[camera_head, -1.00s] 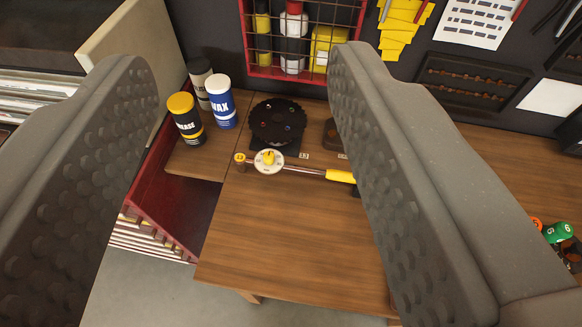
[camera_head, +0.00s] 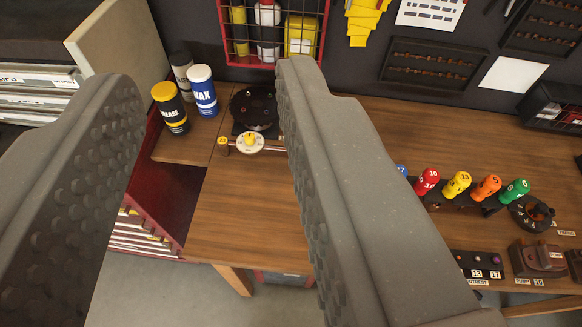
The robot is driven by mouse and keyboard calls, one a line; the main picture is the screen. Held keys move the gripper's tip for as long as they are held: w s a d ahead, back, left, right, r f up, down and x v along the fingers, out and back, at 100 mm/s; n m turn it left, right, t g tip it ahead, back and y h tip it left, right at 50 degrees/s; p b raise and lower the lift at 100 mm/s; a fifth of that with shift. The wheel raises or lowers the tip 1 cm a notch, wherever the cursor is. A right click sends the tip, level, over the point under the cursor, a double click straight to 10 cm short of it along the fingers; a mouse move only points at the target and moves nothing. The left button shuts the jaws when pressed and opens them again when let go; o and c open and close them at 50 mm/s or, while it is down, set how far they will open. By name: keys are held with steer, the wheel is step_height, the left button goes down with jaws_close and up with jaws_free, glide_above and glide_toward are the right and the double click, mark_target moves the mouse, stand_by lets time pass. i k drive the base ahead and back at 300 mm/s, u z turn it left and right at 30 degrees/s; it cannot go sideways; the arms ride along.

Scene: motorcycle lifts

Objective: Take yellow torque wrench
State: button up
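The yellow torque wrench lies on the wooden workbench (camera_head: 236,205), near its left end. Its round white dial with a yellow knob (camera_head: 250,142) and its small yellow-brown head show in the gap between my fingers. The rest of its shaft and its yellow handle are hidden behind my right finger. My gripper (camera_head: 190,85) is open, with two wide grey padded fingers in the foreground. Nothing is between the pads up close; the wrench is beyond the fingertips.
A black round holder (camera_head: 254,107) stands just behind the dial. A wax can (camera_head: 203,91) and a grease can (camera_head: 170,108) stand to the left. Several coloured numbered handles (camera_head: 457,184) stand on the right.

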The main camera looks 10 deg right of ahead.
mark_target(223, 142)
steer(key=u, duration=0.15)
steer(key=i, duration=0.85)
steer(key=z, duration=0.65)
